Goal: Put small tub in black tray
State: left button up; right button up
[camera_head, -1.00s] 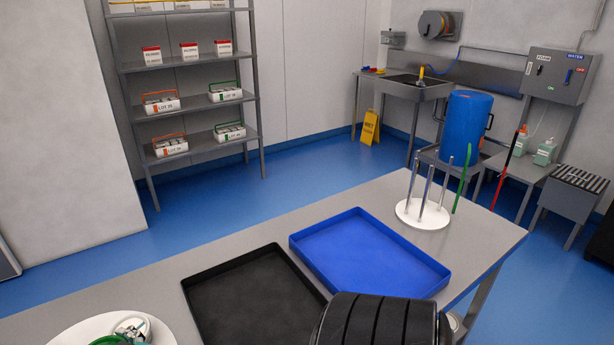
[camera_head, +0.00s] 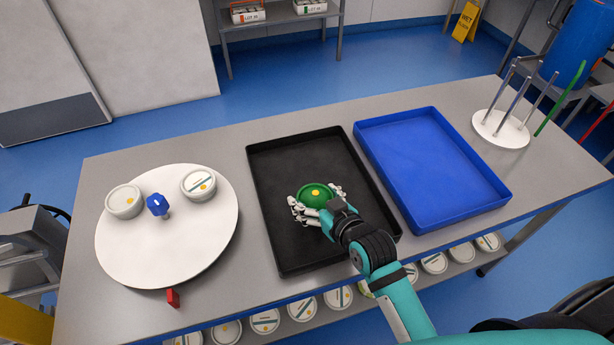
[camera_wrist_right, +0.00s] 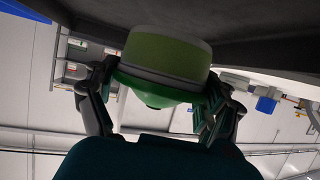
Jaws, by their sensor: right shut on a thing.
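A small green tub (camera_head: 313,192) with a yellow dot on its lid is in my right gripper (camera_head: 318,208), over the middle of the black tray (camera_head: 277,258). The gripper's fingers sit around the tub's sides. In the right wrist view the tub (camera_wrist_right: 165,55) shows between the fingers (camera_wrist_right: 155,95), close to a dark surface. I cannot tell whether the tub touches the tray floor. The tray holds nothing else. My left gripper is not in view.
A white turntable (camera_head: 165,245) at the left bears two white tubs (camera_head: 124,201) (camera_head: 198,184) and a blue knob (camera_head: 158,205). A blue tray (camera_head: 430,165) stands empty right of the black one. A white peg stand (camera_head: 500,130) is at the far right. Several tubs sit on the shelf below.

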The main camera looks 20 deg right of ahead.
jog(key=w, duration=0.3)
jog(key=w+p, duration=0.1)
jog(key=w, duration=0.6)
jog(key=shift+a+f, duration=0.3)
jog(key=shift+f, duration=0.1)
jog(key=shift+w, duration=0.2)
notch_tip(320, 180, down, 3)
jog(key=shift+p, duration=0.65)
jog(key=shift+f, duration=0.25)
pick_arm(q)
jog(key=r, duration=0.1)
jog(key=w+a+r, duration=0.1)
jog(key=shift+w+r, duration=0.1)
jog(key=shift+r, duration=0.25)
pick_arm(e)
jog(key=shift+f, duration=0.1)
jog(key=shift+f, duration=0.1)
jog(key=o, duration=1.2)
jog(key=shift+c, duration=0.2)
